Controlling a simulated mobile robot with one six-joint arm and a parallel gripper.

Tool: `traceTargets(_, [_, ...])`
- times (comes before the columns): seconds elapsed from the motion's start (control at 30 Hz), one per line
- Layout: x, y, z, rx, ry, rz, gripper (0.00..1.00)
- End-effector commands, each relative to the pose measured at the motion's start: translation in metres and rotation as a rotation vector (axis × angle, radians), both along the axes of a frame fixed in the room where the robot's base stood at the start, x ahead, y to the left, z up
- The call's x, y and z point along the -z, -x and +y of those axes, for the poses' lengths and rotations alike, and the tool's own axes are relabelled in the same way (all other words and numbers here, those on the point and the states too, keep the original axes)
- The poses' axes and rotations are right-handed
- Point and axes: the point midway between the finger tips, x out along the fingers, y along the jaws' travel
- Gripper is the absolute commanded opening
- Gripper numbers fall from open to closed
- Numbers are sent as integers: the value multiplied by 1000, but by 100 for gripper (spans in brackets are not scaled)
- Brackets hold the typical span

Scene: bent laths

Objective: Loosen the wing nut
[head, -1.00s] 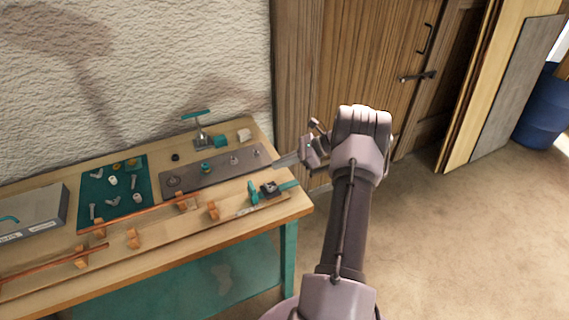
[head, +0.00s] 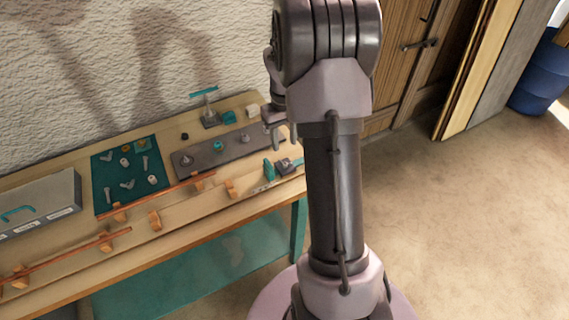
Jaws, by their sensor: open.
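A dark flat plate (head: 205,158) lies on the workbench, with several small fittings standing along it. One is a grey fitting (head: 187,160) at its left end, one a teal knob (head: 219,147), and one a grey fitting (head: 245,138) further right. They are too small for me to tell which, if any, is the wing nut. My gripper (head: 279,140) points down near the plate's right end, with its fingers apart and nothing seen between them. It hides part of that end. Whether it touches anything cannot be told.
A teal mat (head: 101,200) with several small parts lies left of the plate. A grey box (head: 65,190) stands at the far left. A teal-handled tool (head: 207,108) stands behind the plate. Orange laths (head: 160,192) on wooden blocks and a teal clamp (head: 269,169) lie in front. Floor at right is clear.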

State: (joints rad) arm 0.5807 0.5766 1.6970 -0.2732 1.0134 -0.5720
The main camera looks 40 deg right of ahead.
Motion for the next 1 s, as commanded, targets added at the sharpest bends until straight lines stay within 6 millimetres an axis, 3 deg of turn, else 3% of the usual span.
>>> traceTargets(0.03, [20, 0, 0, 2, -2, 2, 40])
traceTargets(0.1, [40, 1, 0, 3, -3, 2, 40])
traceTargets(0.3, [80, 0, 0, 5, -2, 0, 40])
traceTargets(0.43, [90, 0, -1, 5, -1, 0, 40])
traceTargets(0.7, [91, 0, -1, 6, -2, -1, 40])
traceTargets(0.9, [91, 0, -1, 6, -2, -1, 1])
traceTargets(1.0, [91, 0, -1, 6, -2, -1, 0])
